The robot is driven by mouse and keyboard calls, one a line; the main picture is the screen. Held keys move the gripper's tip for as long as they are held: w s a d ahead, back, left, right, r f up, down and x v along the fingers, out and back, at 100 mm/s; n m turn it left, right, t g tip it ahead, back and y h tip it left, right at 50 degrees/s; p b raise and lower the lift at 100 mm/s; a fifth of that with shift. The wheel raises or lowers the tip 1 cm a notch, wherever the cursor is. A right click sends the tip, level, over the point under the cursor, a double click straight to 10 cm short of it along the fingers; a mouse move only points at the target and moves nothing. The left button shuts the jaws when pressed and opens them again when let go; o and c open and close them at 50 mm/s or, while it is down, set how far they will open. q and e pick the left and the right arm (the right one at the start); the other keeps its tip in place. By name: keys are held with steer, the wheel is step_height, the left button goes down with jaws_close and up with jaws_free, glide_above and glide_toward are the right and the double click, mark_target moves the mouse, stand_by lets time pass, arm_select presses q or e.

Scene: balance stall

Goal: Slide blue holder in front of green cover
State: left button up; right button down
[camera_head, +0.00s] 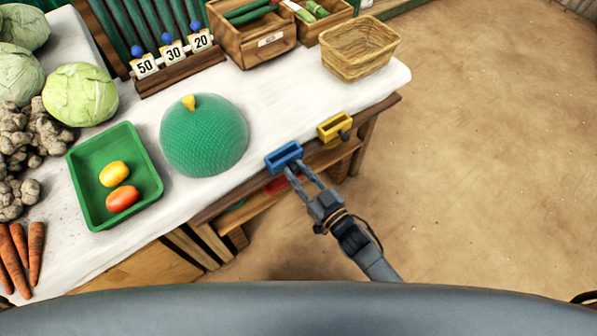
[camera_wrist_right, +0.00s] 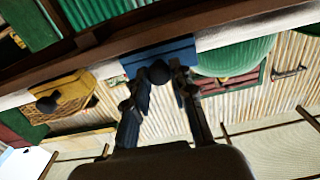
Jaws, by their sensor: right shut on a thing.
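The blue holder (camera_head: 284,156) is a small open-topped box at the front edge of the white-covered table. My right gripper (camera_head: 291,172) is shut on it from the front. In the right wrist view the blue holder (camera_wrist_right: 158,55) has a dark round knob, with my right gripper's fingers (camera_wrist_right: 163,78) on both sides of it. The green cover (camera_head: 204,138) is a mesh dome with a yellow knob, standing on the table left of the holder and farther back. It shows partly in the wrist view (camera_wrist_right: 240,58). My left gripper is not in view.
A yellow holder (camera_head: 335,126) sits on the same front edge, right of the blue one. A green tray (camera_head: 88,171) with a yellow and a red fruit stands left of the cover. A wicker basket (camera_head: 360,50) stands at the back right. The edge left of the blue holder looks clear.

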steer(key=s+a, duration=0.8)
steer(key=a, duration=0.3)
steer(key=shift+s+a, duration=0.25)
steer(key=shift+a, duration=0.05)
steer(key=c, duration=1.2)
jaws_free()
steer(key=shift+o, duration=0.2)
steer(key=shift+d, duration=0.1)
steer(key=v, duration=1.2)
